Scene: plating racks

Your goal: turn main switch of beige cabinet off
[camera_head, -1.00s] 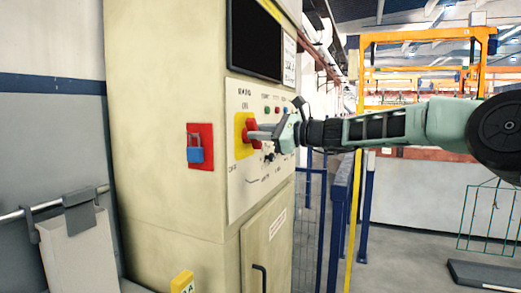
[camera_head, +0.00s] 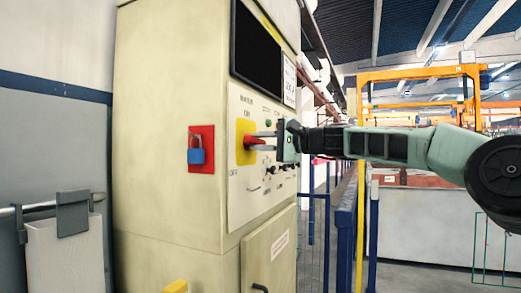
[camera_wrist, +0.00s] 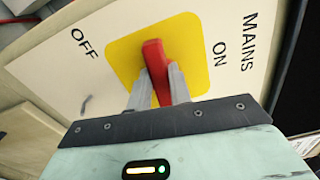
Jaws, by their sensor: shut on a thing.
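The beige cabinet (camera_head: 170,130) has a front panel with a yellow plate (camera_head: 246,142) that carries the red main switch handle (camera_head: 257,141). In the wrist view the red handle (camera_wrist: 156,65) stands between my two fingers, over the yellow plate (camera_wrist: 125,50). The printed word OFF is to its left, and ON and MAINS are to its right. The handle lies between the two labels. My gripper (camera_head: 262,141) reaches in from the right and is shut on the handle; its fingers also show in the wrist view (camera_wrist: 160,90). The handle's tip by my fingers is partly hidden.
A blue padlock (camera_head: 196,152) hangs on a red plate on the cabinet's side. A dark screen (camera_head: 256,45) is above the switch. Small knobs and buttons (camera_head: 283,168) sit below right of it. Blue posts (camera_head: 343,235) and a yellow pole (camera_head: 360,225) stand right of the cabinet.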

